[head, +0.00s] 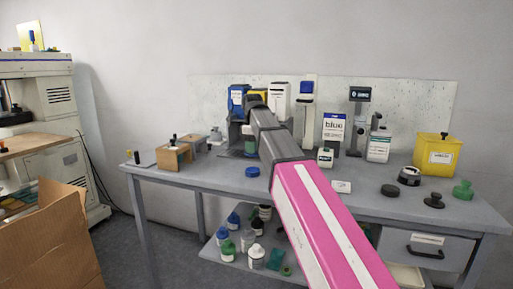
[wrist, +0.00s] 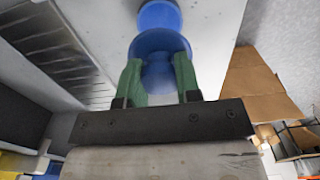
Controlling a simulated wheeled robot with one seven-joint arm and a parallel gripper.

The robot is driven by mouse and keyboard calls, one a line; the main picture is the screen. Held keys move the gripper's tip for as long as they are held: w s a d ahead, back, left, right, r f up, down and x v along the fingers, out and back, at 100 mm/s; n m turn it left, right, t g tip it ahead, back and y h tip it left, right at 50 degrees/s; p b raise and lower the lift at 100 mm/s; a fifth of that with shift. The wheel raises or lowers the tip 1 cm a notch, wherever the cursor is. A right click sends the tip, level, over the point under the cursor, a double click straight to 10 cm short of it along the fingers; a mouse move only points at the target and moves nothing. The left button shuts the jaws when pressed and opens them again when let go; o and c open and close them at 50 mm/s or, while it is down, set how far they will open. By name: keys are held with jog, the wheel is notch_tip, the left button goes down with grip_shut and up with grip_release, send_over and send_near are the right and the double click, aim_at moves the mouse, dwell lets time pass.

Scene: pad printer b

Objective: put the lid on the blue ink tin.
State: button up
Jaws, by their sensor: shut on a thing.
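My gripper shows in the wrist view (wrist: 158,75) with two green fingers shut on a blue piece (wrist: 160,46). The piece has a narrow part between the fingers and a wider round part beyond it, like a knobbed lid. A second blue round shape (wrist: 158,14) shows past it at the top edge. I cannot tell whether the two touch. In the head view a small blue round thing (head: 252,171) sits near the bench's front edge, left of my arm. I cannot tell for sure which thing is the blue ink tin.
A cardboard box (head: 45,240) is at the lower left.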

aim_at(253, 169)
jog(key=shift+d, duration=0.1)
jog(key=shift+f, duration=0.1)
jog(key=shift+f, duration=3)
jog(key=shift+f, duration=0.25)
jog(key=o, duration=1.4)
jog(key=shift+r, duration=0.1)
jog(key=shift+r, duration=3.45)
